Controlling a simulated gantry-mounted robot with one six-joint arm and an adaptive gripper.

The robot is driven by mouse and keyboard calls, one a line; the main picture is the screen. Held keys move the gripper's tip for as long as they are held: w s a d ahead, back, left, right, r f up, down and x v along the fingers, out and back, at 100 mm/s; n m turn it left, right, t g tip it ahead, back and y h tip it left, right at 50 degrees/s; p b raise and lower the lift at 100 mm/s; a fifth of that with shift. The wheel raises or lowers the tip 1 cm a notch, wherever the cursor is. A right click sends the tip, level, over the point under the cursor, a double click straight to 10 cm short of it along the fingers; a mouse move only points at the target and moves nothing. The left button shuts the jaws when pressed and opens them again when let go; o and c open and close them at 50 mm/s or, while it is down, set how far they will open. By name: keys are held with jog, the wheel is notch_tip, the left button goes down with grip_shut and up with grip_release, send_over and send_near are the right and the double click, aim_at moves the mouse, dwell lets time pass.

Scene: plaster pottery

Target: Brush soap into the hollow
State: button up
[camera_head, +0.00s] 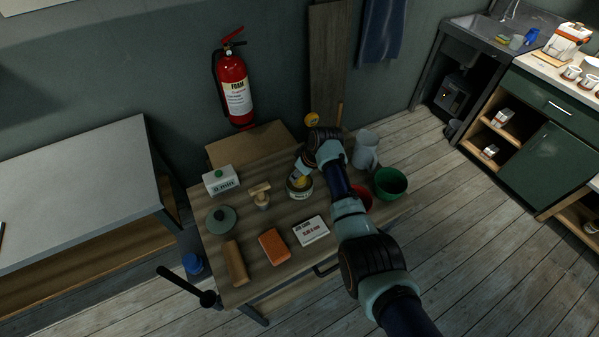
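My arm reaches over the wooden worktable (215,248) from the lower right. My gripper (301,180) is small and mostly hidden by its own wrist. It is at or just above a small round pot (300,192) with a pale rim and something yellowish at its mouth. I cannot tell whether the gripper is open or holds something, or whether it touches the pot. A pale wooden tool (260,194), perhaps a brush, stands to the left of the pot. A round grey-green lidded or domed piece (221,220) sits farther left. I cannot make out a hollow.
A timer-like white box (221,181), a wooden cylinder (236,263), an orange block (274,246) and a printed card (311,231) lie around. A white jug (366,150), green bowl (391,181) and partly hidden red bowl (362,197) are at right. Bare wood shows between them.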

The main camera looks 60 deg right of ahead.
jog(key=shift+f, duration=0.15)
notch_tip(320, 180, up, 7)
jog(key=p, duration=0.6)
